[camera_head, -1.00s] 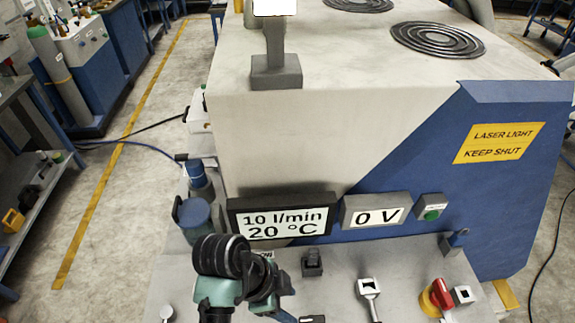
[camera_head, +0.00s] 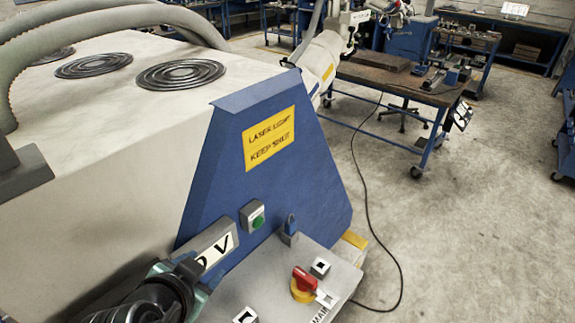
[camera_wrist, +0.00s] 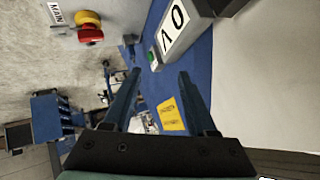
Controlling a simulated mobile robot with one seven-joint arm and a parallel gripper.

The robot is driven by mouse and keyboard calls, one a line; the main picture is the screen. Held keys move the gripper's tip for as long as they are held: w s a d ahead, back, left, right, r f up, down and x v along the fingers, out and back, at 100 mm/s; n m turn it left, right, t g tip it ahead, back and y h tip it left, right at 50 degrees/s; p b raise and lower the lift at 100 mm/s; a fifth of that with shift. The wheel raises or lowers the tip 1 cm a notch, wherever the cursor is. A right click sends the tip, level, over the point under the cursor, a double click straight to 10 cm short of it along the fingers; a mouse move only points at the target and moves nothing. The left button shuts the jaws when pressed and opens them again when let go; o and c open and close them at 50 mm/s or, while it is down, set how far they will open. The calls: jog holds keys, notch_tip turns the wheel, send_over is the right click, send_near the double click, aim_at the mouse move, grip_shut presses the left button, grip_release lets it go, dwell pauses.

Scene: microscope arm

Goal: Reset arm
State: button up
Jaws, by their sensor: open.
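My gripper (camera_wrist: 158,80) shows in the wrist view with its two blue-grey fingers apart and nothing between them. It hangs in front of the machine's blue side, near the 0 V display (camera_wrist: 173,28). In the head view only dark and teal parts of my arm show at the bottom left; the fingers are hidden. A white and grey jointed device (camera_head: 388,12) shows at the top edge of the head view, behind the machine; I cannot tell whether it is the microscope arm.
The white and blue machine (camera_head: 300,185) fills the left. Its panel has a red-and-yellow main switch (camera_head: 302,285), also in the wrist view (camera_wrist: 89,27), and a green button (camera_head: 257,221). A workbench (camera_head: 400,82) stands behind. Open floor lies right, crossed by a black cable (camera_head: 366,200).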

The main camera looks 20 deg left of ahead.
jog(key=w+d+r+n+t, duration=0.1)
jog(key=w+d+r+t, duration=0.2)
jog(key=r, duration=0.5)
jog(key=w+d+r+t+y+b, duration=0.1)
jog(key=w+d+r+t, duration=0.25)
jog(key=r, duration=0.35)
jog(key=w+d+r+n+t, duration=0.15)
jog(key=d+r, duration=0.25)
jog(key=r, duration=0.4)
jog(key=s+d+r+t+h, duration=0.1)
jog(key=s+d+r+t, duration=0.2)
jog(key=r, duration=0.4)
jog(key=s+d+r+t+h+b, duration=0.1)
jog(key=s+d+r+t, duration=0.2)
jog(key=d+r, duration=0.3)
jog(key=s+d+r+t+h, duration=0.1)
jog(key=s+d+r+t, duration=0.3)
jog(key=r, duration=0.4)
jog(key=shift+d+h+b, duration=0.3)
jog(key=shift+d+b, duration=0.05)
jog(key=shift+n, duration=0.25)
jog(key=shift+c, duration=0.6)
jog(key=shift+a, duration=0.2)
